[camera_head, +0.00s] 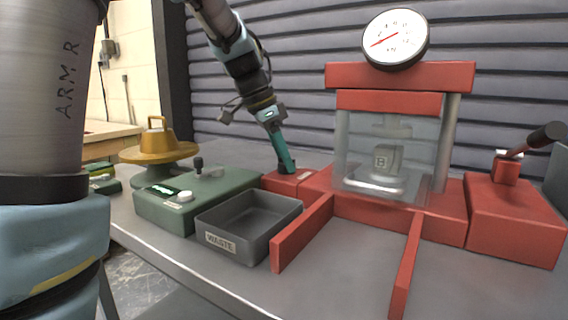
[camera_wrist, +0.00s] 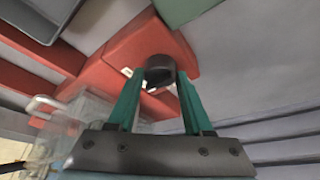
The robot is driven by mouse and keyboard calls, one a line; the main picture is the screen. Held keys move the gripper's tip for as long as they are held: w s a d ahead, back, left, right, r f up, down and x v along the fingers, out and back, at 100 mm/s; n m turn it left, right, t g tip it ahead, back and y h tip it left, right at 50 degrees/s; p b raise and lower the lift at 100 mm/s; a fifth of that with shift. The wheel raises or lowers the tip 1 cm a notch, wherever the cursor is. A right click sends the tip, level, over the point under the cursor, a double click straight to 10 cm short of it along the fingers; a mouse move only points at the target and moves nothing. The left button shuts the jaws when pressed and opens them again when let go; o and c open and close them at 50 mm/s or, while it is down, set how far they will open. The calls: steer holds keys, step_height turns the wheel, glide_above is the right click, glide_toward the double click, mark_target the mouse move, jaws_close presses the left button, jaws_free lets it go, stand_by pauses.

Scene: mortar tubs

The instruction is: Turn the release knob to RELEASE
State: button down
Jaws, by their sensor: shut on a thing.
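The release knob (camera_wrist: 160,68) is a dark round knob on a small red block (camera_wrist: 137,45) at the left side of the red press. In the wrist view it sits between the two teal fingers of my gripper (camera_wrist: 161,76), which is shut on it. In the head view my gripper (camera_head: 287,168) points down onto the same red block (camera_head: 281,181), and the fingers mostly hide the knob. Small white labels lie beside the knob, too small to read, so I cannot tell which way it is set.
The red press (camera_head: 400,77) has a round gauge (camera_head: 396,39) and a clear guard around a block marked B (camera_head: 384,160). A grey WASTE tray (camera_head: 235,244), a green box (camera_head: 160,212) and a yellow weight (camera_head: 157,146) stand left. A lever (camera_head: 535,140) is at the right.

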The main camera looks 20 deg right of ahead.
steer(key=shift+f+m, duration=0.1)
steer(key=shift+m, duration=0.3)
steer(key=shift+c, duration=1.5)
jaws_free()
steer(key=v, duration=1.1)
steer(key=shift+w+p, duration=0.15)
steer(key=shift+p, duration=0.25)
